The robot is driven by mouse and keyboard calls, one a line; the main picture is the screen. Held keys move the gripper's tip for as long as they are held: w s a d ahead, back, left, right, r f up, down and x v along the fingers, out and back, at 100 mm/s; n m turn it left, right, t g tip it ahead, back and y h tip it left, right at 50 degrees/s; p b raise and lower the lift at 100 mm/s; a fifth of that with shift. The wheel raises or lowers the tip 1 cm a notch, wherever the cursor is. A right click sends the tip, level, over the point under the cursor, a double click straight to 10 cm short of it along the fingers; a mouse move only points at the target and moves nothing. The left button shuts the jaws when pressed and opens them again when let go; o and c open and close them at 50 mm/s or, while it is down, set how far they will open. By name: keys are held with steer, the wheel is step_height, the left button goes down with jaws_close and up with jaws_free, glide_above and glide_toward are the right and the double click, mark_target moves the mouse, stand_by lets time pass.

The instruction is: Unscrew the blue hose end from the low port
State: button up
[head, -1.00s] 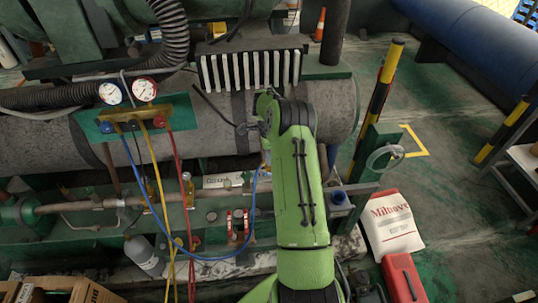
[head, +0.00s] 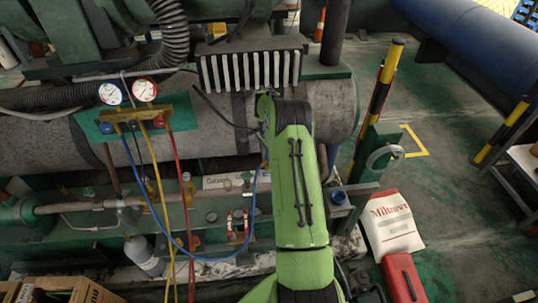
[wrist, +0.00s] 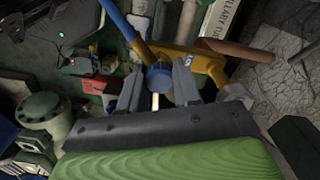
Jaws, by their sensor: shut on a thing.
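The blue hose end (wrist: 159,76) sits between the two fingers of my gripper (wrist: 158,83) in the wrist view, and the fingers are shut on it. The blue hose (wrist: 116,18) runs from it up to the left. The brass low port fitting (wrist: 196,62) is right beside the hose end; whether the threads are still engaged cannot be told. In the head view, the blue hose (head: 184,250) loops down from the gauge manifold (head: 133,118) and up to the pipe, where my green arm hides its end and my gripper.
Yellow and red hoses (head: 175,160) hang from the manifold. A copper pipe (head: 75,207) runs along the green frame, with a labelled plate (head: 216,182) behind it. A white sack (head: 392,222) and a red case (head: 402,277) are on the floor at right.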

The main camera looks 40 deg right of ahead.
steer(key=n, duration=0.3)
steer(key=shift+r, duration=0.1)
steer(key=shift+n, duration=2.8)
steer(key=shift+r+p, duration=1.55)
steer(key=shift+r, duration=0.9)
